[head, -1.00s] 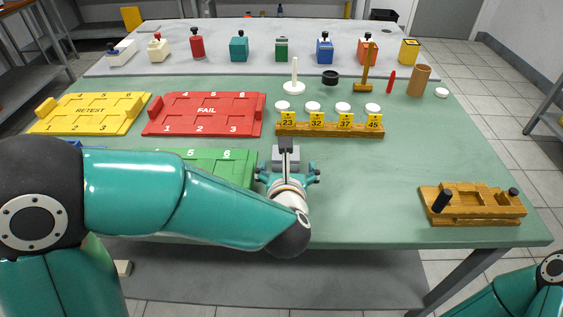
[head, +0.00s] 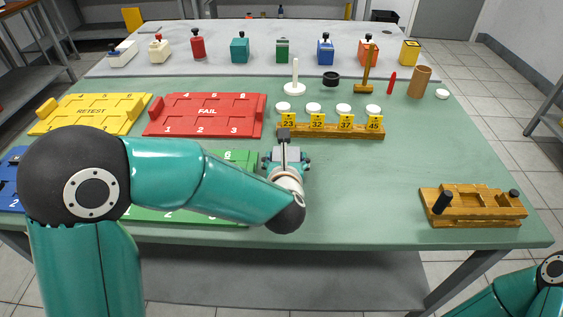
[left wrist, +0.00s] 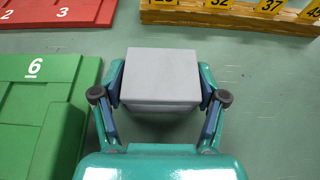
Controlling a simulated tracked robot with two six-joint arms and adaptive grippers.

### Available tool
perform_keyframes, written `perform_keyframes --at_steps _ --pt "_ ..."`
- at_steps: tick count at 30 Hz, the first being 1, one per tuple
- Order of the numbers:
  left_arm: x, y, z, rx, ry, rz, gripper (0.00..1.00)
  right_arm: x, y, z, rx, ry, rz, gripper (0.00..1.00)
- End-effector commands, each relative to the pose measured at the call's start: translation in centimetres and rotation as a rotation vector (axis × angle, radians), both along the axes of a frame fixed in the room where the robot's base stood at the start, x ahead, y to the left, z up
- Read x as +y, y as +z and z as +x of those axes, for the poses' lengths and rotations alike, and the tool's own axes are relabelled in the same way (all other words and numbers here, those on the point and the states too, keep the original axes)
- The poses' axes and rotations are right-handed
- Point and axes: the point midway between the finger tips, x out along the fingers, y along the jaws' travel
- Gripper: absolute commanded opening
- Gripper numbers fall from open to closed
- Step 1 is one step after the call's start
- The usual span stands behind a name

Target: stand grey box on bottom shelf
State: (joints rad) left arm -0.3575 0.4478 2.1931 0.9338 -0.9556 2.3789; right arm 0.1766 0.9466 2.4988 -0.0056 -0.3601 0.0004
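The plain grey box (left wrist: 162,72) sits between the two fingers of my left gripper (left wrist: 162,88) in the left wrist view, with a finger against each side. In the head view the box (head: 294,153) is partly hidden by my left gripper (head: 287,158), over the green table between the green tray and the bare middle. I cannot tell whether the box touches the table. The grey bottom shelf (head: 290,275) shows below the table's front edge, and its visible part is bare. My right gripper is out of view; only part of my right arm shows at bottom right.
A green tray (head: 240,160) lies left of the box, with a red FAIL tray (head: 205,98) and yellow RETEST tray (head: 90,97) behind. A wooden numbered rack (head: 330,130) stands just behind. A wooden fixture (head: 480,208) is at right. The table's right middle is clear.

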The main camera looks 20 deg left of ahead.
Motion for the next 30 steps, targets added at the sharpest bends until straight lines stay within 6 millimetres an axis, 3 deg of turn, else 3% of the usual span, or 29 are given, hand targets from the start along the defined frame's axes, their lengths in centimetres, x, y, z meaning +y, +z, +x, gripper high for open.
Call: perform_keyframes --at_steps 1,6,19,25,30 --pt "0.0 0.0 0.0 0.0 0.0 0.0 0.57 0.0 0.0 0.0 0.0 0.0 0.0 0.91" --pt "0.0 0.0 0.0 -0.001 0.0 0.0 0.33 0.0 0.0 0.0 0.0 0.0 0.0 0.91" --pt "0.0 1.1 0.0 -0.003 0.002 -0.001 0.33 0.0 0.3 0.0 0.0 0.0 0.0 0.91" --pt "0.0 4.0 0.0 -0.006 0.001 -0.003 0.33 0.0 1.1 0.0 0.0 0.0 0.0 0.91" --pt "0.0 8.2 0.0 -0.007 0.002 -0.004 0.33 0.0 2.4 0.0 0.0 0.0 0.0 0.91"
